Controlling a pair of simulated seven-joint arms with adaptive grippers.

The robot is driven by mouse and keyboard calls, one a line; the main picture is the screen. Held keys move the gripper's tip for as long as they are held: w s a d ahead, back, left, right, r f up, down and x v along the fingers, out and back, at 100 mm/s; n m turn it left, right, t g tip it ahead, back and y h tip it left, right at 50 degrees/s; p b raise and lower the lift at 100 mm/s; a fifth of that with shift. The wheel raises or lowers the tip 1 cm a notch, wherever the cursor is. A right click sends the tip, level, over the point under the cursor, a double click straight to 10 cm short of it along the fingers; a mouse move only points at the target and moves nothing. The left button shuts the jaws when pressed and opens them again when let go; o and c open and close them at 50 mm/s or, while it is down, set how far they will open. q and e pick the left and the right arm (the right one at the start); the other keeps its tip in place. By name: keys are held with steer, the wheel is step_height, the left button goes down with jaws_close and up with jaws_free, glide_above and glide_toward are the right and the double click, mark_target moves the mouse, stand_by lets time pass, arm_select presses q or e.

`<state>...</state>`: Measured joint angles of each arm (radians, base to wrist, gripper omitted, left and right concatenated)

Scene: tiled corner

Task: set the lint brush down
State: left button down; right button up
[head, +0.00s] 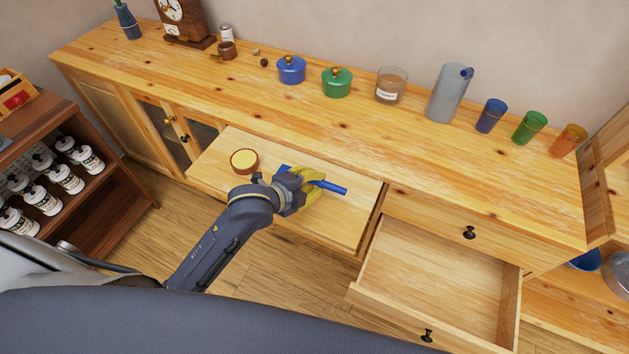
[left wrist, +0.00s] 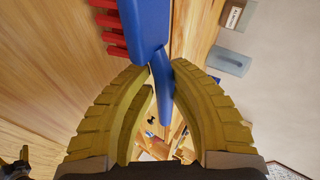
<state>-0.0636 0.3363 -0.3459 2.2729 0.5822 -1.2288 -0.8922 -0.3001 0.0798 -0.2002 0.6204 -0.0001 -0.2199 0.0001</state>
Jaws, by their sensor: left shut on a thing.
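My left gripper (head: 314,188) has yellow fingers and is shut on the blue lint brush (head: 331,187). The brush shows as blue pieces on both sides of the fingers in the head view, over a pale wooden pulled-out surface (head: 345,215). In the left wrist view the handle (left wrist: 162,88) passes between the fingertips (left wrist: 155,75), and the wider blue head with red bristles (left wrist: 115,36) lies beyond. The fingers hide part of the brush. I cannot tell whether the brush touches the surface. My right gripper is not in view.
A round yellow-topped tin (head: 244,161) is left of the gripper on the pale surface. An open, empty drawer (head: 440,270) is at lower right. Blue (head: 291,70) and green (head: 337,82) pots, a candle (head: 390,85), a pitcher (head: 447,95) and cups stand on the cabinet top.

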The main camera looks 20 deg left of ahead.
arm_select(q)
steer(key=shift+f, duration=0.5)
steer(key=c, duration=1.2)
jaws_free()
steer(key=shift+c, duration=0.2)
steer(key=shift+s, duration=0.1)
